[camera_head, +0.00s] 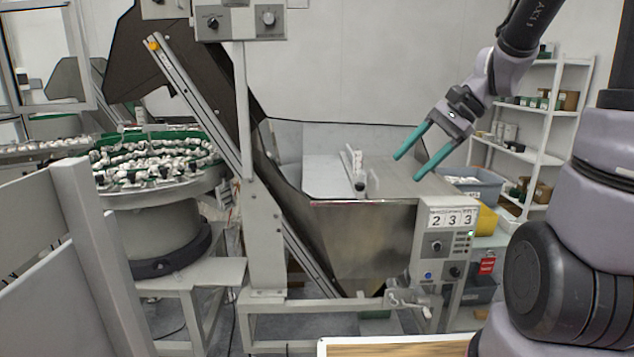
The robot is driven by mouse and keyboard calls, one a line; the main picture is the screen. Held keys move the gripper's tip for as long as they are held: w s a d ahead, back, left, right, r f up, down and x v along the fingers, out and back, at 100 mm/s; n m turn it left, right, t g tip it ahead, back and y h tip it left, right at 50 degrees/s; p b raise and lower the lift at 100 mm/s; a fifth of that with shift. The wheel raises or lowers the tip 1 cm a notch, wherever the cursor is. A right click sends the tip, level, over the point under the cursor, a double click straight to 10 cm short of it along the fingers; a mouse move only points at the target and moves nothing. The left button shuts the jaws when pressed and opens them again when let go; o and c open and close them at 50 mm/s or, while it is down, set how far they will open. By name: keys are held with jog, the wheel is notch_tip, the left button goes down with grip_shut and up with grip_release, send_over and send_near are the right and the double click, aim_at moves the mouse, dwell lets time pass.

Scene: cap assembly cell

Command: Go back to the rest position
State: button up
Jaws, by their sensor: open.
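My gripper (408,168) has two teal fingers that are spread apart with nothing between them. It comes down from the upper right and points down and to the left. In the picture it lies over the right part of the metal hopper (362,235), close to the hopper's top; I cannot tell the exact height. My arm reaches in from the right side of the view.
A bowl feeder (160,205) full of small white parts stands at the left. A sloped conveyor rail (195,103) and a post rise left of the hopper. A control box (447,245) reading 233 is on the hopper's right. White shelves (548,115) stand behind.

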jog(key=s+d+r+n+t+h, duration=0.5)
jog(key=s+r+n+t, duration=0.1)
jog(key=s+r, duration=0.3)
jog(key=shift+r+h, duration=0.4)
jog(key=shift+r, duration=0.05)
dwell(6.7)
